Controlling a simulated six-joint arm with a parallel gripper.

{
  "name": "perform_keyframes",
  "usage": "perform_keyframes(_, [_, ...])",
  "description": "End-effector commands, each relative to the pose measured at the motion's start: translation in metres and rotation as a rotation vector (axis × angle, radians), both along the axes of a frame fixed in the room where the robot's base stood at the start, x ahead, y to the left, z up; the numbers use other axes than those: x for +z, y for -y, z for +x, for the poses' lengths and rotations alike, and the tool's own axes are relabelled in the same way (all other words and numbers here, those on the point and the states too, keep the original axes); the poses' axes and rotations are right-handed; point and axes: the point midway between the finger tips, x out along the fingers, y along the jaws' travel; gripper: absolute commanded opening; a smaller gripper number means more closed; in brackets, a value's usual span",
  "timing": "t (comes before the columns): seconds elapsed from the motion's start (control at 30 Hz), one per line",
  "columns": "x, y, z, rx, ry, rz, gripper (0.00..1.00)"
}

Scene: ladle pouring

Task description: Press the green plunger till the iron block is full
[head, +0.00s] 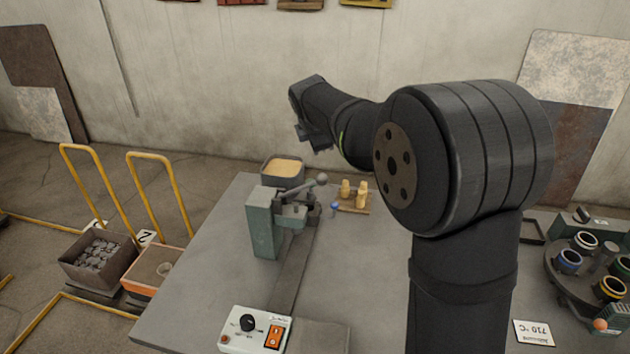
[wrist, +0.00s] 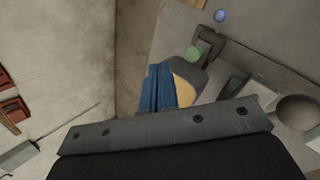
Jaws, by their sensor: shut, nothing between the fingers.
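My gripper (head: 316,141) is raised over the far side of the table in the head view. In the wrist view its two blue fingers (wrist: 158,72) lie together, shut and empty. A round green piece (wrist: 194,54), which looks like the plunger, shows right of the fingertips in the wrist view. The fingers appear apart from it. A dark grey block-like piece (wrist: 209,40) beside it may be the iron block; its fill cannot be seen. In the head view I cannot pick out the plunger or the block for certain.
A grey-green bench machine (head: 262,222) with a lever stands on the table (head: 205,265). A box of sand (head: 283,184) stands behind it. A blue ball (head: 336,207) and yellow pieces (head: 361,195) are to the right. A control box (head: 238,341) sits at the front edge.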

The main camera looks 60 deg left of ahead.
Motion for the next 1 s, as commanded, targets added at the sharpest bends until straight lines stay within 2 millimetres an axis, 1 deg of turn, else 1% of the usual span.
perform_keyframes(0.03, [-0.006, -0.006, -0.002, 0.061, 0.063, -0.008, 0.0])
perform_keyframes(0.1, [-0.01, -0.013, -0.004, 0.141, 0.145, -0.015, 0.0])
perform_keyframes(0.2, [-0.014, -0.021, -0.007, 0.224, 0.229, -0.022, 0.0])
perform_keyframes(0.3, [-0.016, -0.025, -0.009, 0.273, 0.274, -0.025, 0.0])
perform_keyframes(0.63, [-0.016, -0.027, -0.01, 0.287, 0.288, -0.028, 0.0])
perform_keyframes(0.77, [-0.019, -0.027, -0.009, 0.286, 0.288, -0.029, 0.0])
perform_keyframes(0.87, [-0.027, -0.027, -0.009, 0.286, 0.286, -0.029, 0.0])
perform_keyframes(1.0, [-0.045, -0.026, -0.009, 0.287, 0.285, -0.03, 0.0])
